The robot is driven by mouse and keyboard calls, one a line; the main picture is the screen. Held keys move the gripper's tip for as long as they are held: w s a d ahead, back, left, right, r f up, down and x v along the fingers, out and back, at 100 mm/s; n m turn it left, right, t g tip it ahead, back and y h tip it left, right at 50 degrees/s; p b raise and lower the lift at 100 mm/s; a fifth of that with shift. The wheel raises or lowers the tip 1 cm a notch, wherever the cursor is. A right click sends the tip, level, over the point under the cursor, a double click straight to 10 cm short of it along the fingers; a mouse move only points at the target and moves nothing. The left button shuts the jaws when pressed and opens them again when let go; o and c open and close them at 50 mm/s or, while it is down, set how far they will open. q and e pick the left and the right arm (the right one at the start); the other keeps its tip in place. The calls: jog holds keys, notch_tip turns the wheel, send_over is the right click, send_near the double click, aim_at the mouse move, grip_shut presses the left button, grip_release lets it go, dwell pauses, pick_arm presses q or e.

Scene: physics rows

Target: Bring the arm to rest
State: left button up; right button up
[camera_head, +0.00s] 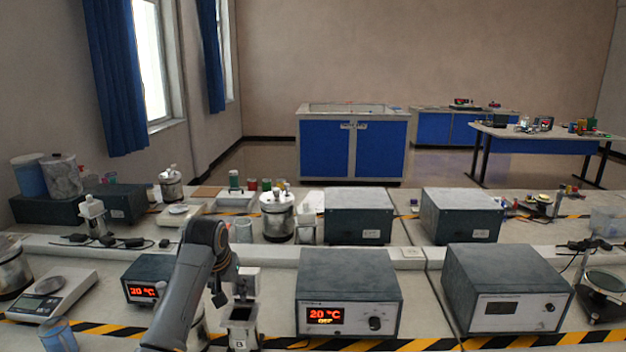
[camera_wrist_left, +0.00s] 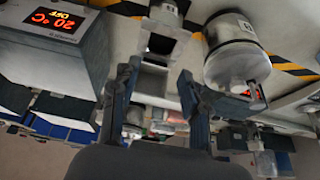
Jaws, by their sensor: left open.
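My left arm comes up from the bottom edge in the head view and bends over at the top. Its gripper (camera_head: 221,292) points down just left of a pale square-topped holder marked B (camera_head: 241,326). In the left wrist view the gripper (camera_wrist_left: 158,80) has its two dark fingers spread, with nothing held between them. A pale holder with a dark square opening (camera_wrist_left: 156,68) shows beyond and between the fingertips; I cannot tell how far away it is. My right gripper is in neither view.
A box reading 20 °C (camera_head: 349,293) stands right of the arm, a smaller one (camera_head: 143,283) left. A metal canister (camera_wrist_left: 232,65) is close beside the fingers in the wrist view. A balance (camera_head: 52,296) and a blue beaker (camera_head: 58,336) stand at left.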

pick_arm(q)
jog(key=shift+m+g, duration=0.4)
jog(key=s+f, duration=1.2)
jog(key=s, duration=0.1)
jog(key=s+f, duration=0.6)
jog(key=s, duration=0.1)
jog(key=shift+s+a+f, duration=0.15)
jog(key=shift+s+f, duration=0.05)
jog(key=shift+f, duration=0.15)
jog(key=s, duration=0.8)
jog(key=s+f, duration=0.1)
jog(key=s, duration=0.3)
jog(key=shift+s+a+f, duration=0.1)
jog(key=shift+s+a, duration=0.05)
jog(key=shift+s, duration=0.1)
jog(key=s+r, duration=0.3)
jog(key=s, duration=0.9)
notch_tip(320, 180, down, 29)
jog(key=s+m+g+b, duration=0.1)
jog(key=s+g, duration=0.1)
jog(key=s+a+f+b, duration=0.1)
jog(key=s+a+f, duration=0.2)
jog(key=s+f, duration=1.2)
jog(key=shift+s+f+g, duration=0.4)
jog(key=shift+f, duration=0.1)
